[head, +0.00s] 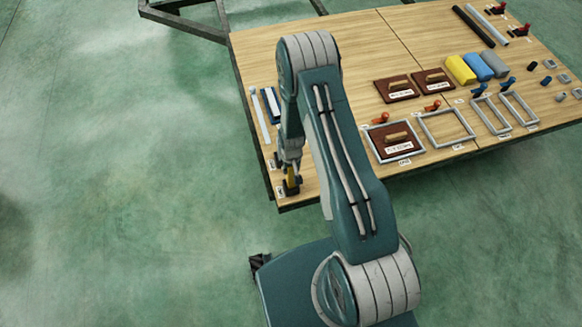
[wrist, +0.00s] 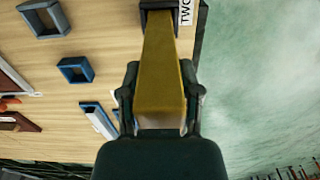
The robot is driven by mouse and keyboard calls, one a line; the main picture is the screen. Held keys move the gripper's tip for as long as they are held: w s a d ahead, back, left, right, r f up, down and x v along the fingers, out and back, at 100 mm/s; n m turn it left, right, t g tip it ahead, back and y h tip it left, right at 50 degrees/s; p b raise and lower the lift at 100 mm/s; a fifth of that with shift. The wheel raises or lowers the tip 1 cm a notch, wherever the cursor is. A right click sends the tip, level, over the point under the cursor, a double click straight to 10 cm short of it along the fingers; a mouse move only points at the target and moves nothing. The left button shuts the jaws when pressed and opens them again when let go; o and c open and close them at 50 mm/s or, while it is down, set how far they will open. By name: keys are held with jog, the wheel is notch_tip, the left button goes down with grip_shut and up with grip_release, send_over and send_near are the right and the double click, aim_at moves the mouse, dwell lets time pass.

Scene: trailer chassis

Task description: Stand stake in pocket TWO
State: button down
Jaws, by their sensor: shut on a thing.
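The yellow stake (wrist: 163,75) is between the two fingers of my gripper (wrist: 160,95), which is shut on it. In the wrist view the stake's far end meets the dark pocket (wrist: 157,4) beside the label TWO (wrist: 186,10). How deep the end sits in the pocket is hidden. In the head view my gripper (head: 291,167) is over the table's near left corner. The yellow stake (head: 291,177) shows there as a small upright patch above the black pocket (head: 292,190).
The wooden table (head: 330,60) carries brown boards (head: 395,87), grey frames (head: 447,127), and yellow and blue blocks (head: 460,69) to the right. A blue-and-white piece (head: 270,105) lies behind my gripper. Green floor (head: 120,180) is clear left of the table.

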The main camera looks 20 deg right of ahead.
jog(key=shift+f, duration=2.05)
jog(key=shift+c, duration=1)
grip_release()
notch_tip(320, 180, up, 12)
jog(key=shift+f, duration=0.1)
